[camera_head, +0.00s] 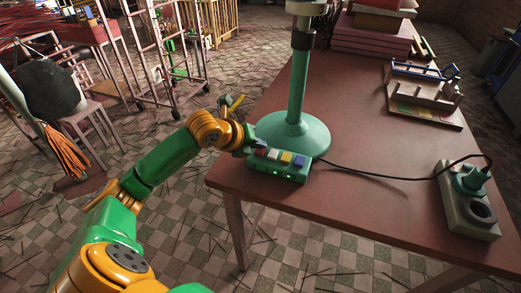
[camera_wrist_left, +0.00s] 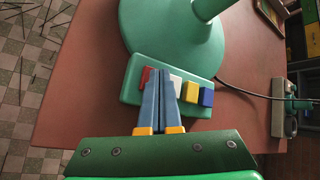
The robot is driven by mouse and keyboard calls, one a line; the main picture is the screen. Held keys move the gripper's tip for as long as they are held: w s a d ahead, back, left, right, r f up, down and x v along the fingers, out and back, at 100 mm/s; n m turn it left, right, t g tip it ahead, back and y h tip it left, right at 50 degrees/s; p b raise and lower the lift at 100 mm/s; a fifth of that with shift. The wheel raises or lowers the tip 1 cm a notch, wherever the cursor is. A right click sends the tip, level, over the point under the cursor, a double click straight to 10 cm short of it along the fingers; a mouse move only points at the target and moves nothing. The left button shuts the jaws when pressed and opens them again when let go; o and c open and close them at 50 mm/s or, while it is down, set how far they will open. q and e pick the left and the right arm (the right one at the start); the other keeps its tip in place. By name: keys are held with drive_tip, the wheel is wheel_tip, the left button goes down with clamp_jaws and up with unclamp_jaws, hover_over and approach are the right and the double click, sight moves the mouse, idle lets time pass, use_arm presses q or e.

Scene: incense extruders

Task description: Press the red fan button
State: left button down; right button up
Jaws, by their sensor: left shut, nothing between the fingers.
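The green fan (camera_head: 298,90) stands on the table with a round base. Its green button box (camera_head: 282,172) juts out at the table's near left corner. In the left wrist view the box carries a row of buttons: the red button (camera_wrist_left: 145,76), a white one (camera_wrist_left: 176,82), a yellow one (camera_wrist_left: 190,91) and a blue one (camera_wrist_left: 206,97). My left gripper (camera_wrist_left: 160,72) is shut and empty. Its tips are over the box, close beside the red button and partly covering it; contact cannot be told. In the head view the gripper (camera_head: 253,146) reaches the box's left end. My right gripper is not in view.
A black cable (camera_head: 375,176) runs across the table (camera_head: 350,120) to a power strip (camera_head: 468,205) at the right. Red boxes (camera_head: 370,35) and a small model tray (camera_head: 425,90) stand farther back. The table's front middle is mostly clear.

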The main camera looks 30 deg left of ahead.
sight(259, 152)
use_arm(q)
drive_tip(key=shift+f+b, duration=0.35)
drive_tip(key=shift+r, duration=0.1)
idle(0.5)
drive_tip(key=shift+r+p, duration=0.6)
drive_tip(key=shift+r, duration=0.2)
drive_tip(key=shift+r+p, duration=1.85)
drive_tip(key=shift+r, duration=0.75)
drive_tip(key=shift+f, duration=0.1)
